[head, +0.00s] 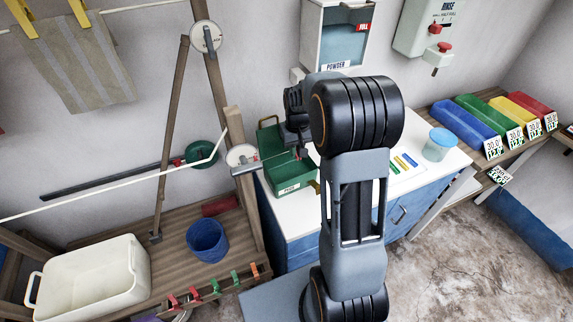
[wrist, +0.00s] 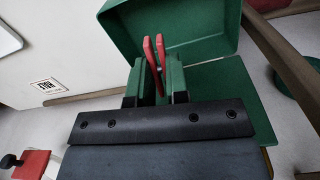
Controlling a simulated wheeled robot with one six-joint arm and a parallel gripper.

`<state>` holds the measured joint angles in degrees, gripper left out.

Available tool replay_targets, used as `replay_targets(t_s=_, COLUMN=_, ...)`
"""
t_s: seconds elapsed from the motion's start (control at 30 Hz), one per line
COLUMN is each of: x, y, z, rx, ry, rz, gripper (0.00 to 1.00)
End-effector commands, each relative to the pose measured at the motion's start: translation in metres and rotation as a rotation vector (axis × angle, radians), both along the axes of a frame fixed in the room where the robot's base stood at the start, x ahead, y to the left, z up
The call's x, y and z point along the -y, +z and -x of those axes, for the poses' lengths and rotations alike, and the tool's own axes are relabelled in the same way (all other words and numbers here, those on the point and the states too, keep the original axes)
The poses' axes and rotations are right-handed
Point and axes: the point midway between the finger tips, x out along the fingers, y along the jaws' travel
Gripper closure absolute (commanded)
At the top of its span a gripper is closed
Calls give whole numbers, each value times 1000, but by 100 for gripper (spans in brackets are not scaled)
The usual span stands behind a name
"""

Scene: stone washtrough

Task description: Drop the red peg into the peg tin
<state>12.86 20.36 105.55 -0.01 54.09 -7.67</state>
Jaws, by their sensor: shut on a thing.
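The red peg (wrist: 150,52) is between the fingers of my gripper (wrist: 156,78) in the wrist view, its two prongs pointing away from the wrist. My gripper is shut on it. The green peg tin (wrist: 215,22) lies just beyond the peg and fills the upper part of that view. In the head view the open peg tin (head: 288,177) stands on the white cabinet top, its lid raised at the back. My gripper (head: 304,153) is above or close over the tin there. My arm hides part of the cabinet top, and the exact gap between peg and tin cannot be told.
Several coloured pegs (head: 216,287) sit along the wooden rack edge at the front. A white basin (head: 88,282) and a blue bucket (head: 207,240) stand left. A taut line (head: 110,204) crosses left of the tin.

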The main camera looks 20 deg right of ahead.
Motion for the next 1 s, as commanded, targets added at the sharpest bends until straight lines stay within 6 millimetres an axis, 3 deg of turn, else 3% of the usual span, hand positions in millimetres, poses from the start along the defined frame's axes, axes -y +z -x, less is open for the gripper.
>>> replay_targets(t_s=0.17, x=0, y=1, z=0, rx=0, ry=0, rz=0, gripper=100)
replay_targets(t_s=0.2, x=0, y=1, z=0, rx=0, ry=0, rz=0, gripper=82)
replay_targets(t_s=0.5, x=0, y=1, z=0, rx=0, ry=0, rz=0, gripper=55)
replay_targets(t_s=0.77, x=0, y=3, z=0, rx=0, ry=0, rz=0, gripper=55)
replay_targets(t_s=1.0, x=0, y=35, z=-1, rx=6, ry=0, rz=2, gripper=55)
